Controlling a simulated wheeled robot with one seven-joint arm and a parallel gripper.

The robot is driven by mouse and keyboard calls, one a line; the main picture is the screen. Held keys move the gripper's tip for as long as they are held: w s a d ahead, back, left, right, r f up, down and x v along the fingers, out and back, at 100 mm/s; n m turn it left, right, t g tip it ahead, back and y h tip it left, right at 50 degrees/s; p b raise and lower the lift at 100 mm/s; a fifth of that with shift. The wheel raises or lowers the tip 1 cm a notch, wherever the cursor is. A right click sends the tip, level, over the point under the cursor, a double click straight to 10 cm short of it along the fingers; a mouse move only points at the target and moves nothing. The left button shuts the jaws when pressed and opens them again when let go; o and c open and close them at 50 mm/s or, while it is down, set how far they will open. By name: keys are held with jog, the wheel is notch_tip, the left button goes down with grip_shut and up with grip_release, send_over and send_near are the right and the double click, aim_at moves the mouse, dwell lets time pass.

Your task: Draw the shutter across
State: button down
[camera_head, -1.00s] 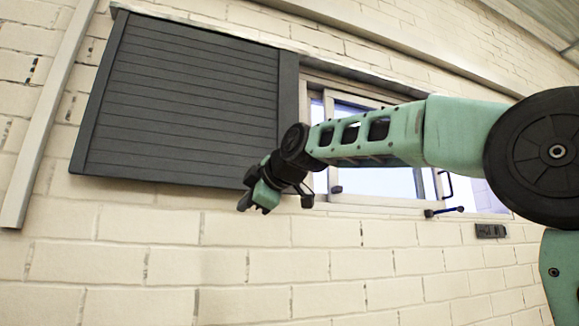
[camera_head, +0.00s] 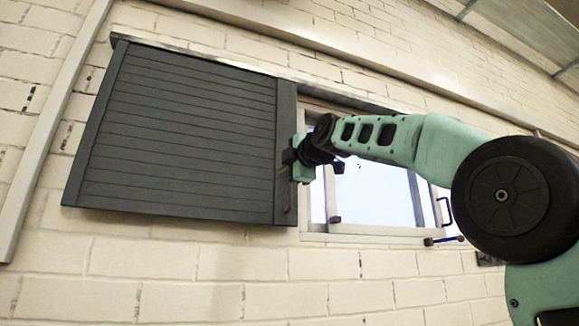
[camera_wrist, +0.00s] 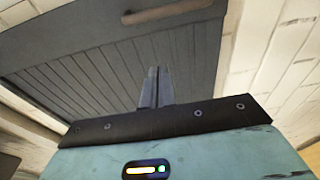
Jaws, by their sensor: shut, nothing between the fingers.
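The shutter (camera_head: 185,135) is a dark grey slatted panel on the brick wall, left of the window. It covers the wall and leaves most of the window bare. A slim upright handle (camera_head: 287,196) sits low on its right-hand stile; the handle also shows at the top of the wrist view (camera_wrist: 168,11). My gripper (camera_head: 288,158) is at the shutter's right edge, above the handle and apart from it. In the wrist view its fingers (camera_wrist: 154,74) are together and empty, pointing at the shutter. I cannot tell whether they touch the panel.
The white-framed window (camera_head: 375,195) is right of the shutter, partly hidden by my arm. A rail (camera_head: 225,66) runs above the shutter and window. A small dark latch (camera_head: 444,240) juts out at the window's lower right. The wall below is clear.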

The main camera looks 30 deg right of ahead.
aim_at(265, 182)
jog(key=w+p, duration=0.1)
jog(key=w, duration=0.1)
jog(key=w+p, duration=0.2)
jog(key=w, duration=0.1)
jog(key=w+p, duration=0.1)
jog(key=w, duration=0.1)
jog(key=shift+w+d+r, duration=0.2)
jog(key=shift+d+r, duration=0.05)
jog(key=shift+s+d+f, duration=0.1)
jog(key=shift+s+d, duration=0.2)
jog(key=shift+d, duration=0.3)
jog(key=shift+s+d+f, duration=0.1)
jog(key=shift+s+d, duration=0.15)
jog(key=shift+d, duration=0.35)
jog(key=shift+s+d+f, duration=0.1)
jog(key=shift+s+d, duration=0.2)
jog(key=shift+d, duration=0.3)
jog(key=shift+d, duration=0.15)
